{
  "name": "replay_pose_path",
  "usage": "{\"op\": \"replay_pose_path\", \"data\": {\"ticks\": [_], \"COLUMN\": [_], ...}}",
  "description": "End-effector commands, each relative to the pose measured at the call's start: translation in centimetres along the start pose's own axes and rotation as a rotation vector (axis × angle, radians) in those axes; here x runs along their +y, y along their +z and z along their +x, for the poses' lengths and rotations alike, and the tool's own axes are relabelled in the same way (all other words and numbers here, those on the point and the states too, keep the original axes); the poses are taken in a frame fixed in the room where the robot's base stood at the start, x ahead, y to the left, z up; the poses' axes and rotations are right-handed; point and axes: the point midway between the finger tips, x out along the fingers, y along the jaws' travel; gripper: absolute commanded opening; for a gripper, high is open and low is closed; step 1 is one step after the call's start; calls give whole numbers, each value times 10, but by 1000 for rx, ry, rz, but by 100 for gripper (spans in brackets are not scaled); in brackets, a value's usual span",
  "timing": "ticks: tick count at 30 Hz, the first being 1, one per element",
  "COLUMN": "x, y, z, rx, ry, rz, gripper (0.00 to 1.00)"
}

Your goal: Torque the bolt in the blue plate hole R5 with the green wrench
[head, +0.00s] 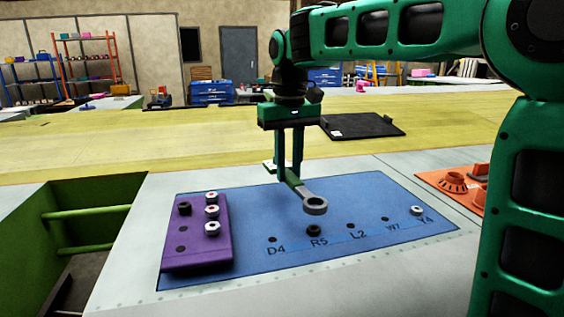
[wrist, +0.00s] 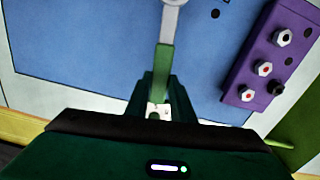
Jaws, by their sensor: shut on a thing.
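The blue plate (head: 350,262) lies on a pale surface, with a row of holes labelled D4, R5, L2, W7 and Y4. A dark bolt (head: 314,231) sits at R5. My gripper (head: 288,180) is shut on the green wrench (head: 294,182), whose grey ring end (head: 315,204) is above the plate, a little above and behind the R5 bolt and apart from it. In the wrist view the green wrench handle (wrist: 164,75) runs up from between the fingers. Its ring end is cut off at the top edge there.
A purple block (head: 197,255) with several silver and dark bolts stands on the plate's left. A silver bolt (head: 417,210) sits at Y4. An orange tray (head: 458,186) lies at right, a black tray (head: 362,126) behind. A green-framed opening is at left.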

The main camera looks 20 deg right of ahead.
Motion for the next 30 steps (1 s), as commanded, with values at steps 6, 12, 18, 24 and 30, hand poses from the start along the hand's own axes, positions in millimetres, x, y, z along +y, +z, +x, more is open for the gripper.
{"op": "replay_pose_path", "data": {"ticks": [6,12,18,24,30], "x": [-1,-1,-2,-2,-2], "y": [0,0,0,0,0], "z": [10,27,39,43,44], "rx": [-2,-1,0,1,1], "ry": [0,0,0,0,0], "rz": [-2,-2,-3,-3,-3], "gripper": [0,0,0,0,0]}}
